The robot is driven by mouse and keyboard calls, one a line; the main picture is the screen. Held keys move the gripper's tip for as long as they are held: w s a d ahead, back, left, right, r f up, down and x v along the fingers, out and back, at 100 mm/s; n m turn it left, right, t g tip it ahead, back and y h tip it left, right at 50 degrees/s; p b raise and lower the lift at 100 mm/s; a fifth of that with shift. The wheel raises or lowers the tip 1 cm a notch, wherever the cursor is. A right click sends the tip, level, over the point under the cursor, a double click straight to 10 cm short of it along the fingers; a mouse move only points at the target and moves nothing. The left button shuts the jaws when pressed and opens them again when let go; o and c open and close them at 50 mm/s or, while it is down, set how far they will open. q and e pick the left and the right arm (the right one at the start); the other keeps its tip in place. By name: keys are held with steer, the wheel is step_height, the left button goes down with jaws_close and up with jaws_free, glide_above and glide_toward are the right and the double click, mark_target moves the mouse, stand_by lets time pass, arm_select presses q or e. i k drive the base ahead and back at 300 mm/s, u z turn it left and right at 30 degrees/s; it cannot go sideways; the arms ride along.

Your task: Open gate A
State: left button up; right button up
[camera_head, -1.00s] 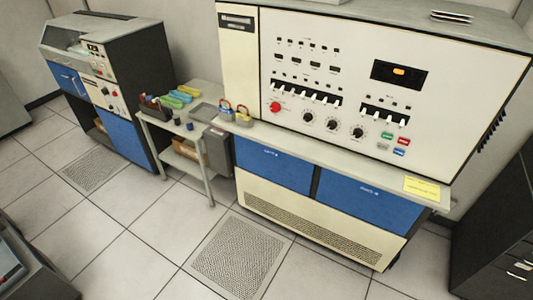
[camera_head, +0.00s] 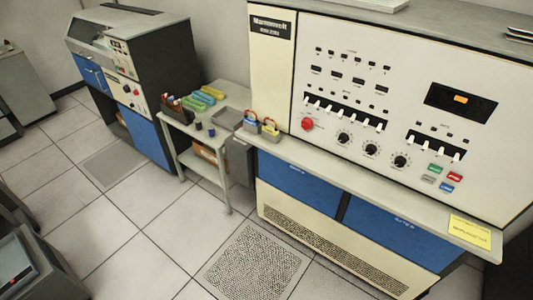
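A cream computer console (camera_head: 275,80) with a tilted control panel stands at the right. Below its shelf are two closed blue panels, a left one (camera_head: 297,188) and a right one (camera_head: 400,232), each with small white lettering too small to read. I cannot tell which part is gate A. The control panel has a red round button (camera_head: 307,124), black knobs, rows of white switches and a dark display with an orange light (camera_head: 460,98). Neither of my grippers shows in the head view.
A small grey table (camera_head: 228,186) with coloured items and two padlock-like objects near the console shelf stands left of the console. A blue and grey card machine (camera_head: 146,125) stands further left. A yellow note (camera_head: 469,231) lies on the shelf. Tiled floor in front is clear.

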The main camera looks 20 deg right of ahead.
mark_target(324, 195)
steer(key=z, duration=0.15)
steer(key=i, duration=0.95)
steer(key=z, duration=0.55)
